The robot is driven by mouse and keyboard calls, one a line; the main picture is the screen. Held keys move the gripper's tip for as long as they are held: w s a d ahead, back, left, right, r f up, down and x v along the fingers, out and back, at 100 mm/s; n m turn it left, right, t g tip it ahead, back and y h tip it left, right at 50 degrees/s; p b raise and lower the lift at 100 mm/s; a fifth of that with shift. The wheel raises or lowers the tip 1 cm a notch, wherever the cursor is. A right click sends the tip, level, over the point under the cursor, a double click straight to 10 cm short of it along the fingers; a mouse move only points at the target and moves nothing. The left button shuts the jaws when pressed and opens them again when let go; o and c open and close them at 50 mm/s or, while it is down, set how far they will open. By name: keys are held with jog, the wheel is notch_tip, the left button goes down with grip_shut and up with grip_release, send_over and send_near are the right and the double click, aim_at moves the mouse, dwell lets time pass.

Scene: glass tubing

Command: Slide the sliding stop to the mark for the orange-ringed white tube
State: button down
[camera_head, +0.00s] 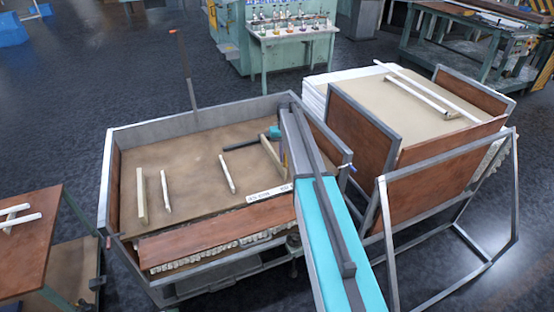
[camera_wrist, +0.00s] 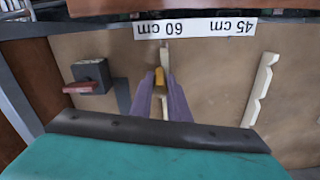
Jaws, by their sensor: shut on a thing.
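My gripper (camera_wrist: 160,82) has purple fingers closed on a small yellow-orange piece (camera_wrist: 159,76). A cream bar (camera_wrist: 165,52) stretches from it toward the label strip (camera_wrist: 200,28), meeting it at the upside-down "60 cm" mark; "45 cm" is to the right. I take the held piece and bar for the sliding stop, but their join is hidden. In the head view my gripper (camera_head: 284,160) is mostly hidden by my arm, beside a cream bar (camera_head: 272,152) in the tray (camera_head: 215,112). White rods (camera_head: 166,190) lie there too; no orange ring can be made out.
A grey block with a red handle (camera_wrist: 90,76) is left of my fingers. A notched cream strip (camera_wrist: 258,92) lies to the right. A left table (camera_head: 40,250) bears white rods. A right bench (camera_head: 390,85) with brown panels also bears pale rods.

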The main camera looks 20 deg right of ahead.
jog(key=shift+d, duration=0.8)
jog(key=c, duration=1.7)
grip_release()
jog(key=shift+a, duration=0.15)
jog(key=shift+r, duration=0.15)
jog(key=shift+r+b, duration=2)
jog(key=shift+r, duration=4.8)
